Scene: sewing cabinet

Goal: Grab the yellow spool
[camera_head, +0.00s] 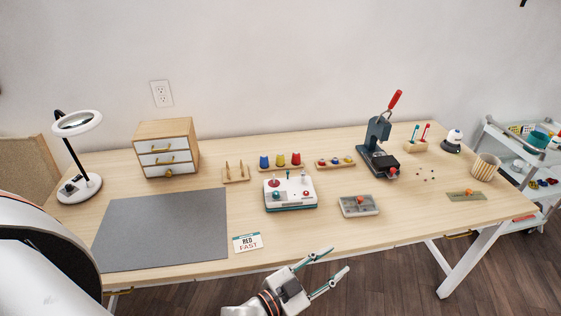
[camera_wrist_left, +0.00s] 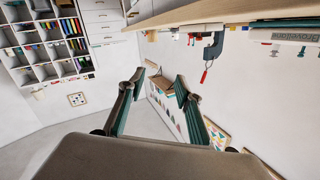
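A yellow spool (camera_head: 281,160) stands upright on a small wooden rack (camera_head: 281,168) toward the back of the table. It sits between a blue spool (camera_head: 264,162) and a red spool (camera_head: 296,159). My left gripper (camera_head: 339,259) is at the table's front edge, in front of and well apart from the spools. Its fingers are spread with nothing between them. In the left wrist view, the two fingers (camera_wrist_left: 155,78) are also apart and empty. My right gripper is out of view.
A white-and-teal control box (camera_head: 290,194) with small levers stands in front of the rack. A peg rack (camera_head: 235,173) is left of it. A grey mat (camera_head: 163,231), a "RED FAST" card (camera_head: 248,242) and a grey tray (camera_head: 358,205) lie nearer the front. A press (camera_head: 379,150) stands right.

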